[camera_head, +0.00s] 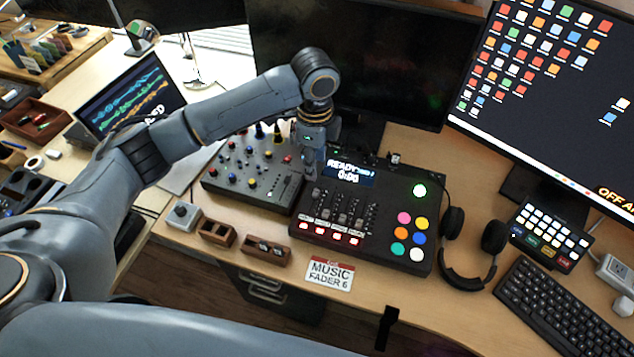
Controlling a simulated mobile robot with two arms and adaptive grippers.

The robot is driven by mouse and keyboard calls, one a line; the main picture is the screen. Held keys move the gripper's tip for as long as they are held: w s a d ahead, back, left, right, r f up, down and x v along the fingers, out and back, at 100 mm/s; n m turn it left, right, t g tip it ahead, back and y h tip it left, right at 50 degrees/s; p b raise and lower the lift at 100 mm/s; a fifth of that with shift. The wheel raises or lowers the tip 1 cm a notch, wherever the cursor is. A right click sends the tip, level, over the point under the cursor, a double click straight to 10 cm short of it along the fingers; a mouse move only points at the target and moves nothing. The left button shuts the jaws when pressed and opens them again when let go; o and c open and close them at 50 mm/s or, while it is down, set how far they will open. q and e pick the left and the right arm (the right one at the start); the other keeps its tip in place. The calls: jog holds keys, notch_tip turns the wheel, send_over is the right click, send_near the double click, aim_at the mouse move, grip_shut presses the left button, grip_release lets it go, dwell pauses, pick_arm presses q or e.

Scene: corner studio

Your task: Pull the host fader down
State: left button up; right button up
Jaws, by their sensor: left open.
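The black fader console (385,190) stands on the desk, with a lit display (350,172) that reads READY and 0:00. Several faders (341,218) sit in a row at its left, above red-lit buttons (328,235). The leftmost fader cap (316,193) sits farther back than the others. The fader labels are too small to read, so I cannot tell which is the host fader. My left gripper (310,180) is open and points down just behind the leftmost cap; I cannot tell if it touches. My right gripper is not in view.
A grey knob mixer (250,175) stands close at the console's left. A card (330,272) reading MUSIC FADER 6 lies in front, beside small wooden trays (265,250). Headphones (470,250) and a keyboard (560,305) lie at right. Monitors (370,55) stand behind.

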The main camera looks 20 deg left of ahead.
pick_arm(q)
send_over(316, 192)
notch_tip(316, 192, down, 4)
jog(key=shift+s+f, duration=0.1)
jog(key=shift+f, duration=0.05)
notch_tip(316, 192, down, 6)
jog(key=shift+r+p, duration=0.2)
jog(key=shift+p, duration=0.1)
jog(key=shift+f, duration=0.55)
jog(key=shift+c, duration=1.3)
grip_shut()
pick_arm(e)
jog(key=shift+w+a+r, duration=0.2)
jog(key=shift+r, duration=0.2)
